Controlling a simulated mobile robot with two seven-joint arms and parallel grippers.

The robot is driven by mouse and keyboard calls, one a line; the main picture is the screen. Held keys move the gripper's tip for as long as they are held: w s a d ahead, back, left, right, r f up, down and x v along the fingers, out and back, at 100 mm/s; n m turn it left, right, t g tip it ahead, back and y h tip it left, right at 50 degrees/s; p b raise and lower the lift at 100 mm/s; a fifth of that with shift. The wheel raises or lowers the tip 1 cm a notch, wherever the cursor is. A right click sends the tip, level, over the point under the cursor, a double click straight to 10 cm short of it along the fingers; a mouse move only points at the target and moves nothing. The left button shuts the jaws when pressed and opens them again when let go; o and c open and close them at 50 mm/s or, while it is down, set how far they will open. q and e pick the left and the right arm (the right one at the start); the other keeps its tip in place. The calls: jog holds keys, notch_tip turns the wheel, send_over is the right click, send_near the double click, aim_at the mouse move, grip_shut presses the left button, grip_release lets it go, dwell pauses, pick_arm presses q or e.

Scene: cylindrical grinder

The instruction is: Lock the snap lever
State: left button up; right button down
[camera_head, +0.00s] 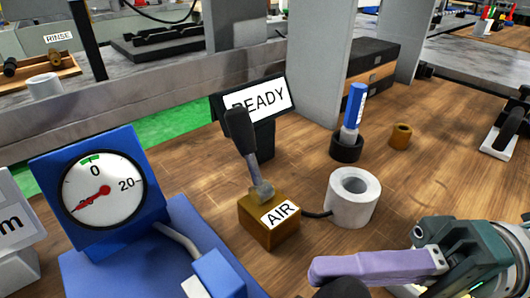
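A lever with a black handle (241,135) and a grey metal foot stands on a brass-coloured box labelled AIR (268,222). The handle leans slightly left of upright. A blue gauge stand (150,268) at lower left carries a round dial (101,190) with a red needle. A pale bent rod (178,240) shows on that stand. I cannot tell which of these is the snap lever. My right gripper (325,271) is at lower right, its purple finger pointing left, apart from the AIR box. Only one finger shows clearly. My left gripper is not in view.
A white ring-shaped cylinder (353,198) stands right of the AIR box, with a black hose between them. A READY sign (258,103) stands behind the lever. A blue marker (353,108) in a black holder and a brass ring (400,136) stand farther back. Open wood lies around them.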

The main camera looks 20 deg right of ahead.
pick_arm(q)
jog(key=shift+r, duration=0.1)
pick_arm(e)
jog(key=shift+s+d+f, duration=0.15)
jog(key=shift+s+f, duration=0.05)
jog(key=shift+s, duration=0.25)
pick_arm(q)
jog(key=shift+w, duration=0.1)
pick_arm(e)
jog(key=shift+s, duration=0.1)
pick_arm(q)
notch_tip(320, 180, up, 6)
jog(key=p, duration=0.6)
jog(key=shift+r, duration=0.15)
pick_arm(e)
notch_tip(320, 180, up, 20)
jog(key=shift+w, duration=0.2)
